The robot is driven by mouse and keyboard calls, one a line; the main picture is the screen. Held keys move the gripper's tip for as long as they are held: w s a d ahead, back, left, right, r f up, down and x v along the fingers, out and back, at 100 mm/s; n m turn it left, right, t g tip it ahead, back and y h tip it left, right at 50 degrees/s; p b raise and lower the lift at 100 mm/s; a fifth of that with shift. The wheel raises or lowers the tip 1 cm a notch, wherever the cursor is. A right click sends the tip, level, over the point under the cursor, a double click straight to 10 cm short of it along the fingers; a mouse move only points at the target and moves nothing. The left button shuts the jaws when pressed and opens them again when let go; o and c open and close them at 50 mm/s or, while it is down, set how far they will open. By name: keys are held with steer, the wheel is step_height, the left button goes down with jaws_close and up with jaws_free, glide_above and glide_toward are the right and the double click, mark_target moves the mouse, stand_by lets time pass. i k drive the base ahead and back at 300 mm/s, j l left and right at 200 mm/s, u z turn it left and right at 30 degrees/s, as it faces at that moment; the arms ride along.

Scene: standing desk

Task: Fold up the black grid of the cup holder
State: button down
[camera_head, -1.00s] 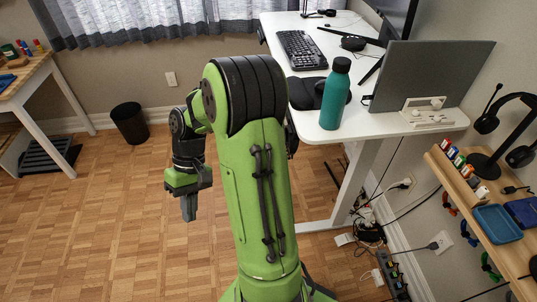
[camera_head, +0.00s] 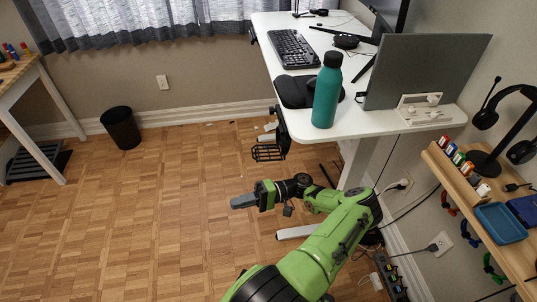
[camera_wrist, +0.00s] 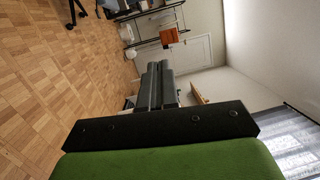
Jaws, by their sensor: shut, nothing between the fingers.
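The cup holder (camera_head: 282,134) is a black piece fixed at the left edge of the white desk. Its black grid (camera_head: 268,153) sticks out to the left, roughly level, below the desktop. My gripper (camera_head: 232,203) is shut and empty, pointing left, below and nearer than the grid and apart from it. In the wrist view my gripper's grey fingers (camera_wrist: 157,68) are together, with nothing between them. The cup holder does not show in the wrist view.
The white desk (camera_head: 380,121) carries a teal bottle (camera_head: 327,90) close to its near left corner. A black bin (camera_head: 121,127) stands by the wall. A wooden shelf (camera_head: 470,190) is at right. The floor left of my gripper is clear.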

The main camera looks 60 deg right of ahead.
mark_target(257, 157)
steer(key=l, duration=0.55)
steer(key=k+l, duration=0.1)
steer(key=l, duration=0.45)
steer(key=i+l, duration=0.2)
